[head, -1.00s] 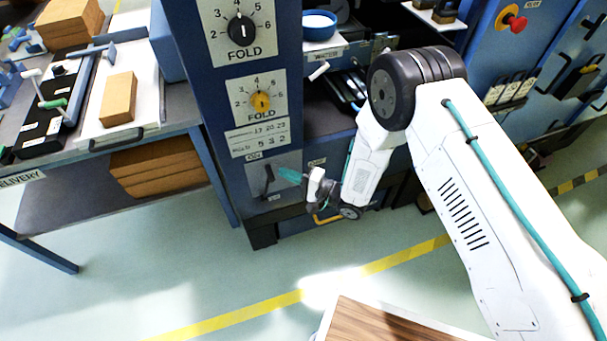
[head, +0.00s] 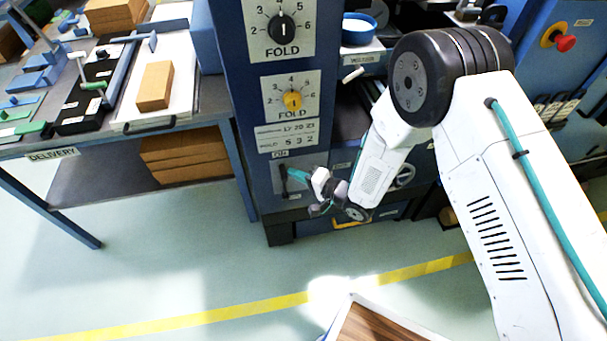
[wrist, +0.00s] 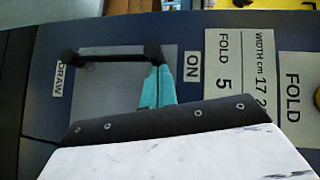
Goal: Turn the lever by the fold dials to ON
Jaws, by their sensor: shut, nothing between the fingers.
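The lever (head: 284,182) is a dark bar on a grey plate (head: 301,185), low on the blue column under the fold dials. In the wrist view the lever (wrist: 110,57) spans between a DRAW label (wrist: 60,78) and an ON label (wrist: 192,67), with a dark knob at each end. My gripper (head: 292,173) is shut and empty, its teal fingertips at the lever's upper part. In the wrist view my gripper (wrist: 155,85) reaches the lever's ON-side end; I cannot tell whether it touches. Upper fold dial (head: 283,27) and lower yellow fold dial (head: 292,100) sit above.
The delivery table (head: 88,148) stands left, with a cardboard block (head: 155,86) and tools on it. A blue bowl (head: 358,28) and machine drawers are right of the column. A wooden-topped surface (head: 375,325) is at the front. The floor between is clear.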

